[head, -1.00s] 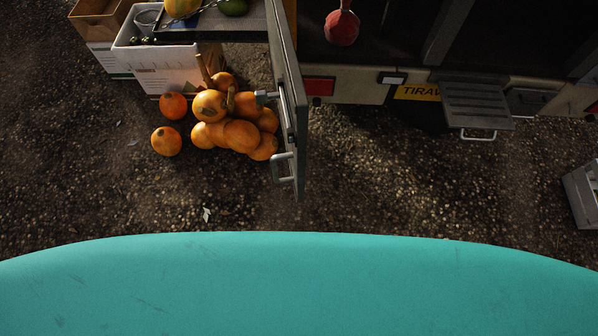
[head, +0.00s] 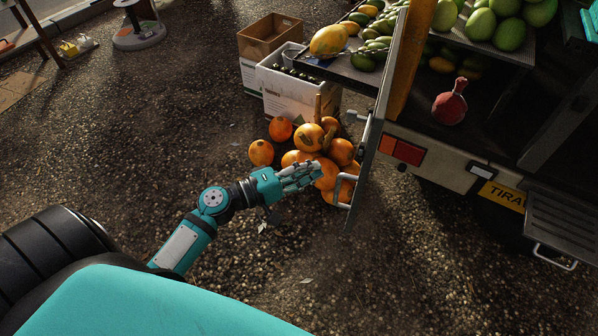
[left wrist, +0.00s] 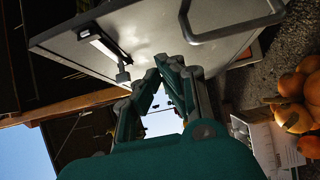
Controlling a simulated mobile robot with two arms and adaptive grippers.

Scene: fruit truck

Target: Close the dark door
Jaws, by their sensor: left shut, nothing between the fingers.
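The dark door (head: 368,158) stands swung out from the back of the truck, seen nearly edge-on in the head view. It carries a metal bar handle (head: 345,190) on its left face, low near its free end. In the left wrist view the door (left wrist: 150,28) is a broad grey panel at the top, with a latch rod and the bar handle. My left gripper (head: 316,169) is shut and empty, just left of the door and near the handle; its fingers (left wrist: 170,62) point toward the panel. I cannot tell whether they touch it. My right gripper is out of view.
Pumpkins (head: 328,170) lie piled on the gravel behind my left gripper, beside the door. A white box (head: 300,95) and a brown carton (head: 268,45) stand behind them. The truck bed holds fruit and a red sack (head: 449,106). Gravel in front is clear.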

